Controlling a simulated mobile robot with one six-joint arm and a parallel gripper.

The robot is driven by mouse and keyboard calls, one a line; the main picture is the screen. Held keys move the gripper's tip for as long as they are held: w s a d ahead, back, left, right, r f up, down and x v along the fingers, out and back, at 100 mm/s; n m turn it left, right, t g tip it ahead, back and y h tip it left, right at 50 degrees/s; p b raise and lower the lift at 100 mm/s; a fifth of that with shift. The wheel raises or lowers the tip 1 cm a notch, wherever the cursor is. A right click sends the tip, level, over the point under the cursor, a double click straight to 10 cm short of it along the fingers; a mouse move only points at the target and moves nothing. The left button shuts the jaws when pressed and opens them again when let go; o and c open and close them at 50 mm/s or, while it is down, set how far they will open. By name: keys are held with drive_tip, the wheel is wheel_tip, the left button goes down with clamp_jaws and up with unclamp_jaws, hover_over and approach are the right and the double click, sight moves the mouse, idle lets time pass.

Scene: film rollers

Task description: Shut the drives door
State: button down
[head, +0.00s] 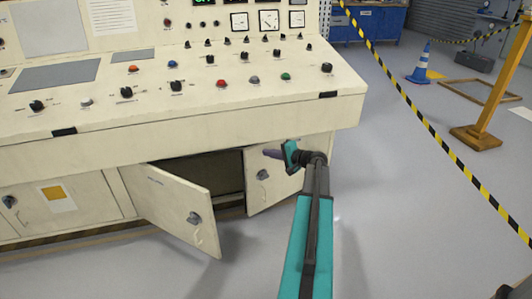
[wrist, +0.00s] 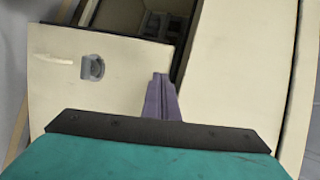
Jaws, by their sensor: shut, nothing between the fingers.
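The left door (head: 178,208) stands wide open, swung out toward me, with a grey latch and a pull handle. The right door (head: 258,190) stands ajar, with a dark gap at its left edge. Door labels are too small to read, so I cannot tell which is the drives door. My gripper (head: 272,153) has purple fingers, shut and empty, in front of the right door's upper part. In the wrist view the fingers (wrist: 160,98) overlap the edge of a latched door panel (wrist: 60,90); contact is unclear.
The console's sloped control desk (head: 180,85) overhangs the doors. A dark cabinet opening (head: 218,170) lies between them. A closed panel (head: 60,195) is at the left. Yellow-black barrier tape (head: 430,125), a blue cone (head: 420,62) and a yellow post (head: 497,85) stand right. Grey floor between is clear.

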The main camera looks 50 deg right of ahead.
drive_tip(key=a+p+v, duration=0.1)
drive_tip(key=a+v, duration=0.1)
drive_tip(key=v, duration=0.7)
drive_tip(key=shift+s+a+r, duration=0.1)
drive_tip(key=shift+s+r, duration=0.05)
drive_tip(key=w+a+f+n+g+y, duration=0.1)
drive_tip(key=a+f+n+g+y, duration=0.15)
drive_tip(key=a+f, duration=0.7)
drive_tip(key=w+a+f+n+g+y, duration=0.15)
drive_tip(key=a+f+g, duration=0.4)
drive_tip(key=a, duration=0.75)
drive_tip(key=w+a+f+n+g+y, duration=0.1)
drive_tip(key=w+a+f+n, duration=0.15)
drive_tip(key=a+f, duration=0.85)
drive_tip(key=s+a+f+n+g+h, duration=0.1)
drive_tip(key=s+a+f+n+g, duration=0.25)
drive_tip(key=s+a+f, duration=0.4)
drive_tip(key=s+a+f+n+g+h, duration=0.1)
drive_tip(key=s+a+f+n+g, duration=0.3)
drive_tip(key=s+a, duration=0.65)
drive_tip(key=s+a+f+n+g+h, duration=0.3)
drive_tip(key=s+a+f, duration=0.1)
drive_tip(key=s, duration=0.4)
drive_tip(key=shift+s+n+h, duration=0.2)
drive_tip(key=shift+n+h, duration=0.1)
